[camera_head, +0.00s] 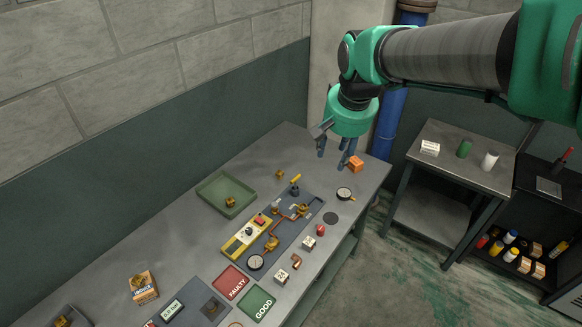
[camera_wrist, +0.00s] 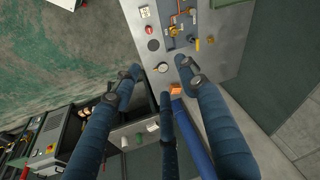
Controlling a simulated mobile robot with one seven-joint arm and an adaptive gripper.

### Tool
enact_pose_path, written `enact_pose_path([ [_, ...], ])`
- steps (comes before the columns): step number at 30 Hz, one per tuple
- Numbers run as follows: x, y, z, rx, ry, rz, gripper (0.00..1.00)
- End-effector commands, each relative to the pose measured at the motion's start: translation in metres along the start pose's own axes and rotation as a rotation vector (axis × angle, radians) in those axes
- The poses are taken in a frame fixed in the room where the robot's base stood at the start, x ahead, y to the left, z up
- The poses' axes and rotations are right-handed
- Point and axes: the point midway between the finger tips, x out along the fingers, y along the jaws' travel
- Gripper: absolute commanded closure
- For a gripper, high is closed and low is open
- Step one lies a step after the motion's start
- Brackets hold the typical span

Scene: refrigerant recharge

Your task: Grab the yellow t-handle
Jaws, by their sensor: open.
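The yellow t-handle (camera_head: 295,178) stands at the far end of the dark panel (camera_head: 308,212) on the workbench, on top of a dark fitting. In the wrist view the yellow t-handle (camera_wrist: 197,44) shows just beyond the fingertip on the right. My gripper (camera_head: 338,152) hangs above the far right end of the bench, to the right of the handle and apart from it. In the wrist view the blue fingers of my gripper (camera_wrist: 160,78) are spread with nothing between them.
An orange box (camera_head: 356,164) and a round gauge (camera_head: 344,194) lie near my fingers. Copper pipes and brass fittings (camera_head: 300,211) cover the panel. A green tray (camera_head: 226,195) sits to the left. A blue pipe (camera_head: 393,103) rises behind the bench end. A side table (camera_head: 466,170) stands to the right.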

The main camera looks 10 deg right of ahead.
Motion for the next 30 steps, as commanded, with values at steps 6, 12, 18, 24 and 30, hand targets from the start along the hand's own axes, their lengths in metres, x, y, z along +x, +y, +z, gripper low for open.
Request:
enact_pose_path([
  [6, 0.023, -0.017, -0.045, 0.059, -0.039, 0.012, 0.57],
  [12, 0.051, -0.032, -0.081, 0.115, -0.072, 0.025, 0.57],
  [18, 0.084, -0.046, -0.114, 0.170, -0.102, 0.040, 0.57],
  [24, 0.123, -0.059, -0.143, 0.225, -0.134, 0.057, 0.57],
  [30, 0.165, -0.070, -0.167, 0.280, -0.163, 0.075, 0.57],
])
